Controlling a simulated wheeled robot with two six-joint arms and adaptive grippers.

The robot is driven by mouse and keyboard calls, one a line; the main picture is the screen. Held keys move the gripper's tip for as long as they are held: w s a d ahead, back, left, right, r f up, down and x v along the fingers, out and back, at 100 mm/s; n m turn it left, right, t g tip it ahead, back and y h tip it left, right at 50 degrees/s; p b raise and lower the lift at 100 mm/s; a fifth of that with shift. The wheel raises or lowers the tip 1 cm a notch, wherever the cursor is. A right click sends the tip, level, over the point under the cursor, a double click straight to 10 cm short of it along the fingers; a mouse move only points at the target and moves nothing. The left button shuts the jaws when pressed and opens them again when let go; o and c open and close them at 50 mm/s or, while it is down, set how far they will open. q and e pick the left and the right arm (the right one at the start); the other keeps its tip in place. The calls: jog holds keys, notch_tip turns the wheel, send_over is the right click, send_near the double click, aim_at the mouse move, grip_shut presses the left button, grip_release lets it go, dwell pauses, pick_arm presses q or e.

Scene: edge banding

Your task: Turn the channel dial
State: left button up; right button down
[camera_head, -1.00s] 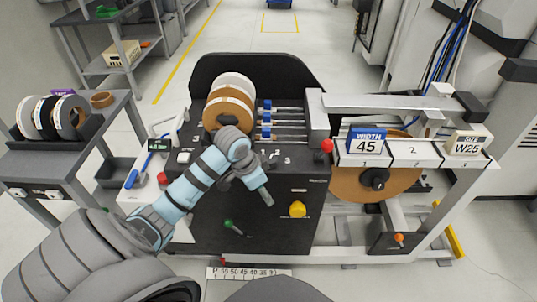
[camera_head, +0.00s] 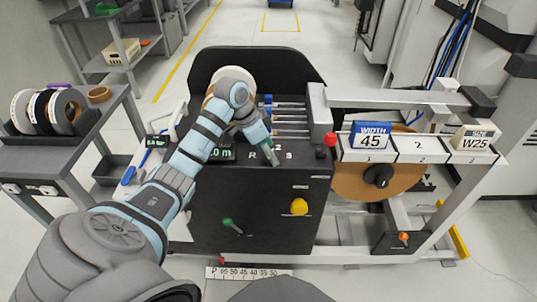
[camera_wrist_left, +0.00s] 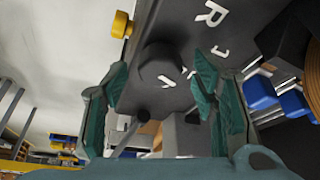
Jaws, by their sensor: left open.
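The channel dial (camera_wrist_left: 160,66) is a dark round knob on the black machine panel, with white marks such as "R" around it. In the wrist view it lies beyond and between the green finger pads of my left gripper (camera_wrist_left: 165,100), which is open. I cannot tell whether the pads touch it. In the head view my left gripper (camera_head: 270,157) hangs over the top of the black machine (camera_head: 270,190), beside the "R" and "3" marks, and hides the dial. My right gripper is not in view.
A yellow knob (camera_head: 299,207) and a green-tipped lever (camera_head: 228,222) are on the machine front. A red knob (camera_head: 330,140) stands to the right of the gripper. A blue width block (camera_head: 369,135) sits on the white shelf. Tape rolls (camera_head: 60,108) stand on the left table.

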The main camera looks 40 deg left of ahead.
pick_arm(q)
jog(key=shift+w+f, duration=0.1)
jog(key=shift+f, duration=0.15)
jog(key=c, duration=1.1)
jog(key=shift+c, duration=0.2)
jog(key=m+p, duration=0.1)
jog(key=p, duration=0.1)
jog(key=shift+r+m+h+p, duration=0.25)
jog(key=shift+m+h+p, duration=0.05)
jog(key=shift+m+p, duration=0.1)
jog(key=shift+f+m+g+h+p, duration=0.1)
jog(key=shift+m+g+h+p, duration=0.25)
jog(key=shift+m+p, duration=0.35)
jog(key=m, duration=0.2)
jog(key=shift+w+f+m+g+h, duration=0.15)
jog(key=shift+m+g+h, duration=0.1)
jog(key=shift+m+g, duration=0.15)
jog(key=shift+m+g+b, duration=0.5)
jog(key=shift+m+g, duration=0.05)
jog(key=shift+m, duration=0.95)
